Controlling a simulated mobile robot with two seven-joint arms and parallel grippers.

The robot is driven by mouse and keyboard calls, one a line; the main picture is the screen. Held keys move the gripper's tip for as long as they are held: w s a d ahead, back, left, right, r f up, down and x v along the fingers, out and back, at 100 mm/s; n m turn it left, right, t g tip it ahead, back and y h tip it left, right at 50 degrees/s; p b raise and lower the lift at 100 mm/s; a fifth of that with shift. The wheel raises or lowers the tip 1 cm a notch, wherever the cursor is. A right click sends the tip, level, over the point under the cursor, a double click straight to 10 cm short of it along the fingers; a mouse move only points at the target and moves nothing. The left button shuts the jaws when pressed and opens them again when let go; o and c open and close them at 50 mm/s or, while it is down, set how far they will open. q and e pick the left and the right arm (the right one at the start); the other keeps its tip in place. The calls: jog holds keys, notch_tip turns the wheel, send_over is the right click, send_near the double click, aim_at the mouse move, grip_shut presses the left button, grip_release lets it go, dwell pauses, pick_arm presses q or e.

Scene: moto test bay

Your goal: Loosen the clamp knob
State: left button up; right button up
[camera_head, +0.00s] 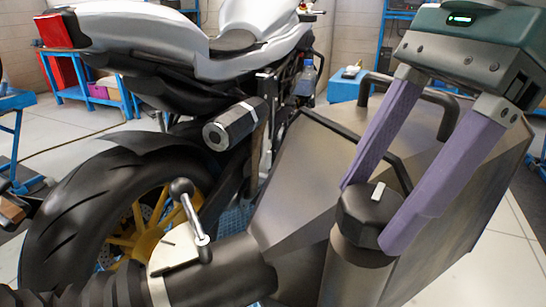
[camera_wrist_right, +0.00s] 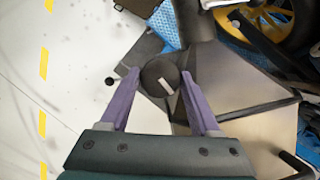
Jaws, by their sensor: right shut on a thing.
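The clamp knob (camera_head: 368,215) is black and faceted, with a white mark on top. It sits on a round dark post at the front of a big grey metal housing. My right gripper (camera_head: 366,217) reaches down from the upper right and is shut on the knob, one purple finger on each side. In the right wrist view the knob (camera_wrist_right: 153,72) shows between the tips of both fingers (camera_wrist_right: 159,75), its white mark slanted. The finger faces against the knob are partly hidden. My left gripper is not in view.
A silver motorcycle (camera_head: 245,65) with a large rear tyre (camera_head: 75,215) stands at the left. A ball-ended lever (camera_head: 190,215) rises from a pale collar on a dark tube left of the knob. A black tubular handle (camera_head: 445,110) stands on the housing behind my fingers.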

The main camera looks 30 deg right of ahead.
jog(key=o, duration=1.4)
jog(key=shift+c, duration=0.2)
jog(key=p+v, duration=0.4)
jog(key=v, duration=0.6)
